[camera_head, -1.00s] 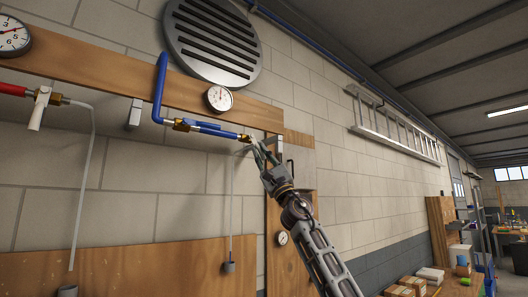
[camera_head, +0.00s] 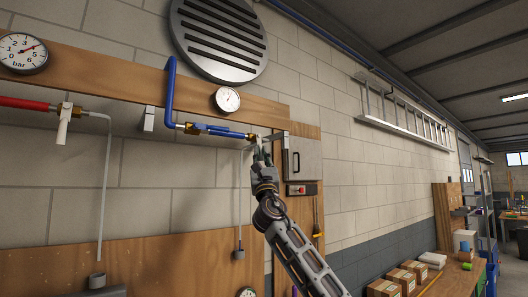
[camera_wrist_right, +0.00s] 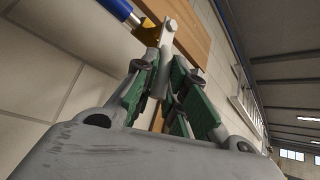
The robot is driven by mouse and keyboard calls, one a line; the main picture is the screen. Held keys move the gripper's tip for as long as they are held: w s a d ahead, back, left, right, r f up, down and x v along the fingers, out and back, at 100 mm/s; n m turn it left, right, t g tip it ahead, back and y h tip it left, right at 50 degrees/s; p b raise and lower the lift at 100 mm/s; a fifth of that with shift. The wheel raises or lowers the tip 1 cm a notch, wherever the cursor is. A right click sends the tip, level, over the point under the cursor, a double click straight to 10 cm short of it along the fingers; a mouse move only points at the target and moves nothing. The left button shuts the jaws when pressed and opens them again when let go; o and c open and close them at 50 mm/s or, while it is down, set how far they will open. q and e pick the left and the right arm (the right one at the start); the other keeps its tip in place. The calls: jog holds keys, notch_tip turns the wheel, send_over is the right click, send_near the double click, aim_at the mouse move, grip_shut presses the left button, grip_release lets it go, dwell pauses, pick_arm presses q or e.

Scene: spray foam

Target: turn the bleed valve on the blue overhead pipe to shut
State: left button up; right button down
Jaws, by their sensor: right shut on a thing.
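The blue overhead pipe (camera_head: 170,90) comes down the wall, then runs right to a brass end fitting, the bleed valve (camera_wrist_right: 147,35). A pale grey lever (camera_wrist_right: 168,42) hangs down from this valve in the right wrist view. My right gripper (camera_head: 261,157) is just below the pipe's right end, pointing up. It also shows in the right wrist view (camera_wrist_right: 163,78), its green-padded fingers shut on the lever. In the head view the valve is small and partly covered by the gripper. My left gripper is out of view.
A red pipe (camera_head: 25,103) with a white-handled valve (camera_head: 63,125) is at the left. Gauges (camera_head: 227,99) sit on the wooden rail (camera_head: 120,82). A thin hose (camera_head: 240,200) hangs close left of my gripper. A grey box (camera_head: 303,158) is close right.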

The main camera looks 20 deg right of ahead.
jog(key=shift+s+a+r+m+g+h+p, duration=0.2)
jog(key=shift+m+g+h+p, duration=0.15)
jog(key=shift+m+h, duration=0.5)
jog(key=shift+s+a+r+m+g+h+p, duration=0.15)
jog(key=shift+m+g+h+p, duration=0.15)
jog(key=shift+m+h, duration=0.5)
jog(key=shift+d+m, duration=0.1)
jog(key=shift+m, duration=0.15)
jog(key=c, duration=1.5)
grip_release()
jog(key=shift+w, duration=0.1)
jog(key=shift+o, duration=0.2)
jog(key=shift+f, duration=0.15)
jog(key=v, duration=1.2)
